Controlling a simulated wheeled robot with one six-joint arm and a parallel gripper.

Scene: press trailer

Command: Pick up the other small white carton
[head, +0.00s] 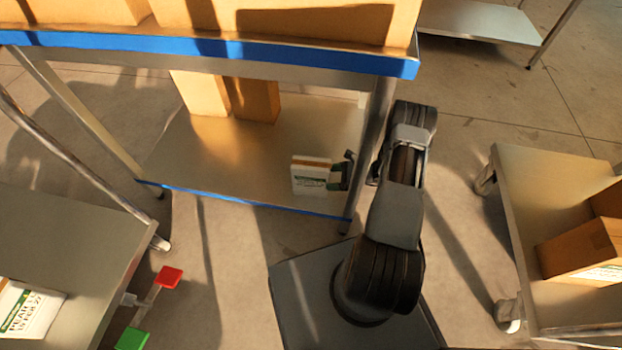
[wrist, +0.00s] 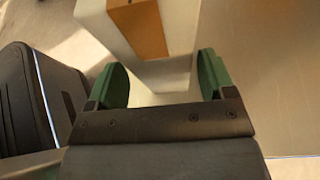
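A small white carton (head: 310,178) with a green-marked label and an orange-brown top stands on the lower shelf (head: 240,165) of the blue-edged rack, near its front right. My gripper (head: 342,172) is low at the carton's right side, very close to it. In the wrist view the carton (wrist: 105,22) is just ahead of my gripper (wrist: 160,80). The two green fingers are spread apart, with part of the carton showing between them. I cannot tell whether they touch it. A second white carton (head: 28,312) with green print lies on the left cart.
The rack's blue-edged upper shelf (head: 210,47) with large boxes is above the carton, and its right leg (head: 370,140) is beside my arm. Brown boxes (head: 225,97) stand further back on the lower shelf. A cart with brown boxes (head: 585,252) is at right. Red (head: 169,277) and green (head: 132,339) blocks are at lower left.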

